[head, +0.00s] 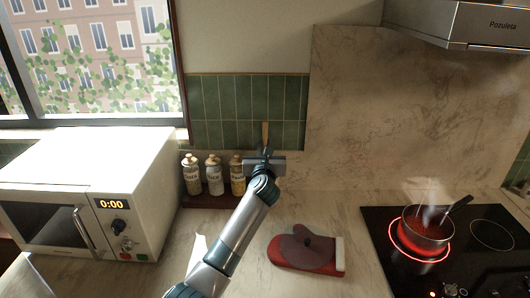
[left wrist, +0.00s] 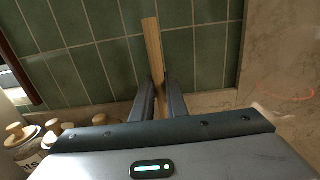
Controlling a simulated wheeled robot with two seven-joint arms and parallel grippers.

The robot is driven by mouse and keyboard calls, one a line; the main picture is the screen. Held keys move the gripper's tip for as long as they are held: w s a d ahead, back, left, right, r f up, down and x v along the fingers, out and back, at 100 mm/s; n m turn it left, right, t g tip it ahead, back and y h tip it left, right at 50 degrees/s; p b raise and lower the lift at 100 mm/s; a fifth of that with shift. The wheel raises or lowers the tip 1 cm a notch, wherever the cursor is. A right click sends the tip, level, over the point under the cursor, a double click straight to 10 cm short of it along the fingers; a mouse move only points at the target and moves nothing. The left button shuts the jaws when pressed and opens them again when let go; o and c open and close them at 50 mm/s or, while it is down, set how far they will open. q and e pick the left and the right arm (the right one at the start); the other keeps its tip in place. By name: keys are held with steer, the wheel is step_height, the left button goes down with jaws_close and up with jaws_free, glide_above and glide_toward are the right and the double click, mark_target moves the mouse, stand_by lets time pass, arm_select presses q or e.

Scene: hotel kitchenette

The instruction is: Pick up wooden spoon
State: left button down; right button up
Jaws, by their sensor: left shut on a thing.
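The wooden spoon (head: 265,134) shows in the head view as a light brown shaft standing up above my left gripper (head: 264,158), in front of the green tiles. In the left wrist view the wooden spoon (left wrist: 153,50) rises between the two fingers of my left gripper (left wrist: 160,98), which is shut on it. It stands near upright. Its lower part is hidden behind the gripper body. My right gripper is in neither view.
Several bottles (head: 213,175) with wooden caps stand just left of the gripper. A microwave (head: 158,190) is at the left. A red and grey oven mitt (head: 305,250) lies on the counter. A steaming pot (head: 427,232) sits on a glowing burner of the cooktop (head: 380,222) at right.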

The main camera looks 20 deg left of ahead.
arm_select(q)
step_height(320, 180, up, 16)
steer(key=b, duration=0.3)
steer(key=shift+r+b, duration=0.25)
steer(key=shift+b, duration=0.1)
stand_by(0.3)
